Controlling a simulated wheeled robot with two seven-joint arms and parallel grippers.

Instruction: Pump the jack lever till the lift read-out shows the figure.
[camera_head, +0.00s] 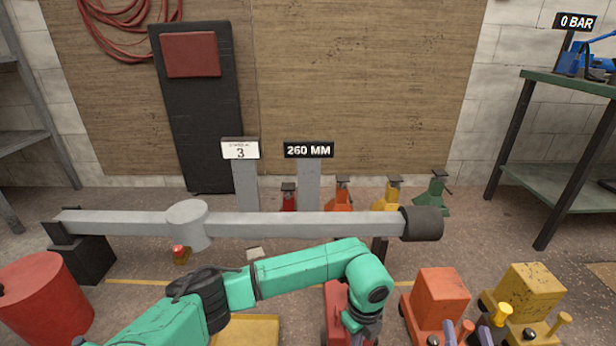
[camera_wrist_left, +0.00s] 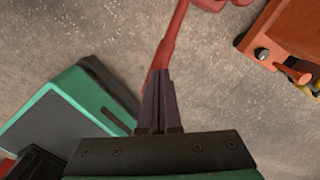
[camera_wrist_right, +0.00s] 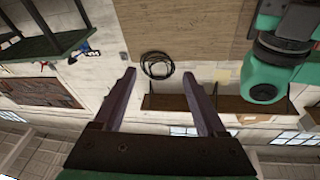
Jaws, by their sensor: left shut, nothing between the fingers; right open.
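The lift read-out (camera_head: 308,150) shows 260 MM on a black sign in the head view. A red jack (camera_head: 338,305) stands at the lower middle, partly hidden by my left arm. Its red lever (camera_wrist_left: 172,42) shows in the left wrist view, running down behind the fingertips. My left gripper (camera_wrist_left: 158,72) is shut and empty beside the lever; I cannot tell whether they touch. My right gripper (camera_head: 481,323) is open and empty in front of the orange jack (camera_head: 440,298). It also shows in the right wrist view (camera_wrist_right: 166,78).
A yellow jack (camera_head: 528,290) stands at the right. A grey beam (camera_head: 300,225) crosses the middle. A white sign (camera_head: 240,149) shows 3. A red drum (camera_head: 45,298) is at left. A bench (camera_head: 575,82) carries a blue pump with a 0 BAR sign (camera_head: 576,22).

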